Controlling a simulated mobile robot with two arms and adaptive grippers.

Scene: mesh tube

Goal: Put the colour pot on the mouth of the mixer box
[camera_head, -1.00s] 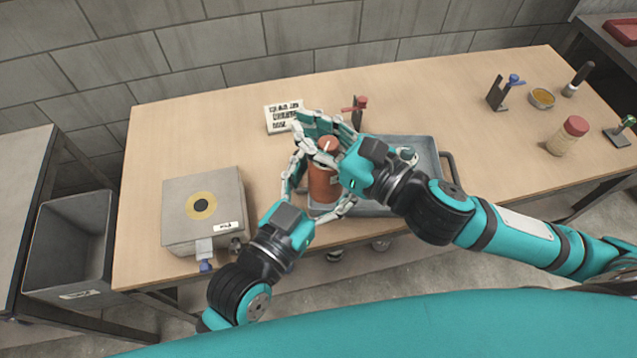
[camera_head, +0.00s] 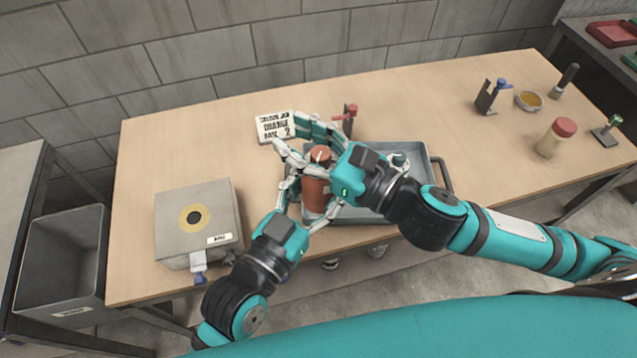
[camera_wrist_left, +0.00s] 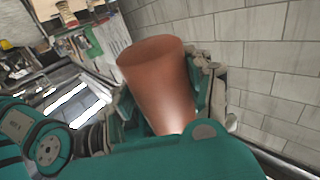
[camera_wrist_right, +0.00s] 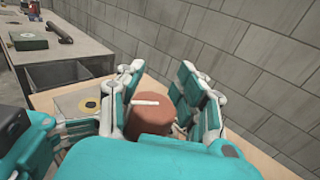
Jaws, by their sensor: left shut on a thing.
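The colour pot (camera_head: 315,192) is a reddish-brown tapered pot, standing roughly upright over the left end of the grey tray. My left gripper (camera_head: 302,205) is shut on its side; the pot also fills the left wrist view (camera_wrist_left: 160,85). My right gripper (camera_head: 305,140) is open around the pot's top, where a white stick shows; the right wrist view shows the brown top (camera_wrist_right: 152,118) between its spread fingers. Contact there is unclear. The mixer box (camera_head: 197,238) is a grey box at the left, its dark round mouth (camera_head: 194,216) ringed in yellow.
The grey tray (camera_head: 412,150) lies under my right arm. A jar (camera_head: 555,138), bowl (camera_head: 528,100) and blue-handled stand (camera_head: 490,97) are at the right. A grey bin (camera_head: 65,260) stands left.

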